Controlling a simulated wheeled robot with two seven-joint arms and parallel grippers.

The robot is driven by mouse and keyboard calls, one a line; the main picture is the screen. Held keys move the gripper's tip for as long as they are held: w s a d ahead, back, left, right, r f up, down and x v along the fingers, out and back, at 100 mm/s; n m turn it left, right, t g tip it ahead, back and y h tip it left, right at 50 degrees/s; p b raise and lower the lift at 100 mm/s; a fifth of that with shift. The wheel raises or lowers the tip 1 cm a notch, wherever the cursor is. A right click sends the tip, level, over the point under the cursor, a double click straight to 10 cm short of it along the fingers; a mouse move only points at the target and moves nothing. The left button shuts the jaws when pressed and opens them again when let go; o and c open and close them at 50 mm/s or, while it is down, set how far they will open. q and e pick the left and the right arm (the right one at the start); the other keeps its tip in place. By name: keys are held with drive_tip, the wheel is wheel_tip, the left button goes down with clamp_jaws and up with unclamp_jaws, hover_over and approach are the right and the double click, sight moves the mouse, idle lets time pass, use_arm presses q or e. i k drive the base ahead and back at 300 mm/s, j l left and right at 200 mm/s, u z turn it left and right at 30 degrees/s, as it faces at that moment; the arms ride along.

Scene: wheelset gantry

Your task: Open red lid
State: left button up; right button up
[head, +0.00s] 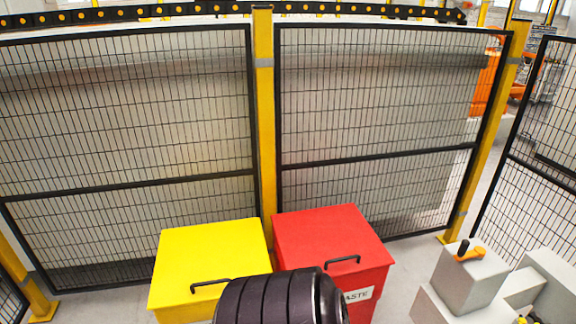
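The red lid (325,234) lies flat and closed on a red bin (374,283) in the head view, right of the bottom centre. A black bar handle (343,260) is fixed near the lid's front edge. A white label on the bin's front shows the letters "ASTE"; its left part is hidden. A dark ribbed form low in the picture covers the bin's left front and a small part of the lid's front left corner. Neither of my grippers shows in the head view, so nothing is seen touching the lid or its handle.
A yellow bin with a closed yellow lid (210,255) and black handle (210,286) stands close at the left. A mesh fence (375,130) with yellow posts (264,120) rises behind both bins. Grey blocks (470,278) stand at the lower right, one with an orange-and-black item (470,252) on top.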

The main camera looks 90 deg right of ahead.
sight(338, 239)
drive_tip(key=z, duration=3.05)
drive_tip(key=i+l+u, duration=0.3)
drive_tip(key=i+l, duration=0.25)
drive_tip(key=i+l+u, duration=0.3)
drive_tip(key=i+l, duration=0.35)
drive_tip(key=l, duration=0.1)
